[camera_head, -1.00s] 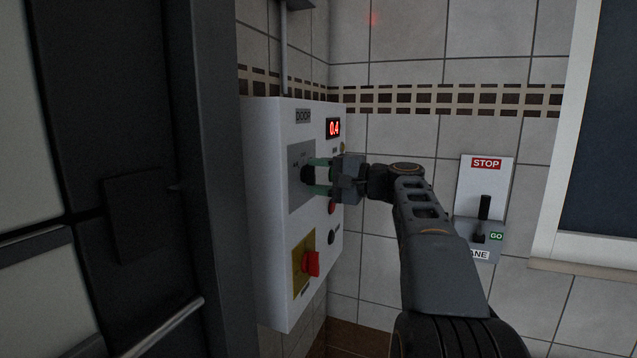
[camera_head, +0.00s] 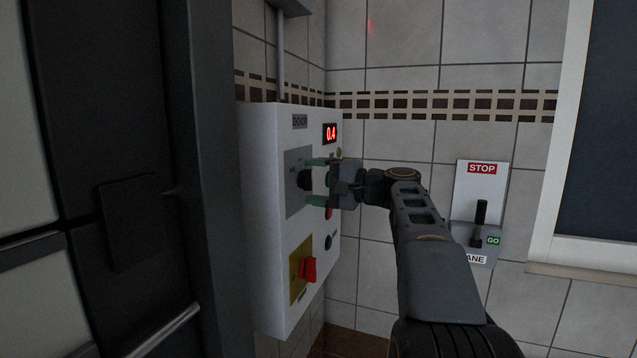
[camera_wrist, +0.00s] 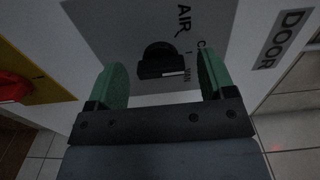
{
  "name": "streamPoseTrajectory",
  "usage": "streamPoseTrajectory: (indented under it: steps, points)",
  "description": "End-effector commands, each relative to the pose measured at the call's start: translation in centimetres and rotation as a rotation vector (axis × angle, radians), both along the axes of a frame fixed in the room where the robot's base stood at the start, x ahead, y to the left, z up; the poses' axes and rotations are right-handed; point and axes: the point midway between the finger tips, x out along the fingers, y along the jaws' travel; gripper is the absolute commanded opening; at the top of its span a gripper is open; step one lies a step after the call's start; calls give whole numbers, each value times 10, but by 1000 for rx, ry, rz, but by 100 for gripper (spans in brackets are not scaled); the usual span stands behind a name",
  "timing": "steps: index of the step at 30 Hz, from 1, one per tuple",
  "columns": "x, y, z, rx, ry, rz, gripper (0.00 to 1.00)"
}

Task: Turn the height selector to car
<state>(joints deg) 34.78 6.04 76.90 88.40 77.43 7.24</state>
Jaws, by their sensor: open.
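The height selector is a black knob (camera_head: 304,180) on a grey plate (camera_head: 294,205) on the white DOOR box (camera_head: 262,230). In the wrist view the knob (camera_wrist: 160,58) has a pale mark on its lower edge. The label AIR (camera_wrist: 184,22) shows beside it; another label starting with C is partly hidden by the right finger. I cannot tell which label the knob points to. My gripper (camera_head: 316,182) is open in front of the plate. Its green fingers (camera_wrist: 162,75) stand on either side of the knob, apart from it.
A red rotary switch (camera_head: 309,269) on a yellow plate sits low on the box. A lit display (camera_head: 331,133) reads 0.4. A dark round button (camera_head: 328,242) is below my gripper. A STOP/GO lever panel (camera_head: 482,205) hangs on the tiled wall at right. A dark door (camera_head: 110,120) stands at left.

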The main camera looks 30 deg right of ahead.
Motion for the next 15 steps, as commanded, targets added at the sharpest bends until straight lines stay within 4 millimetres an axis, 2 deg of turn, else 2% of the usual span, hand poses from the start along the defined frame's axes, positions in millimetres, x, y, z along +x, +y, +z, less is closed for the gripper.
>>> streamPoseTrajectory:
  steps: [5, 15]
  points:
    - [-8, -9, 0, 1, -1, -3, 76]
    - [-58, -55, -1, -1, -1, -7, 76]
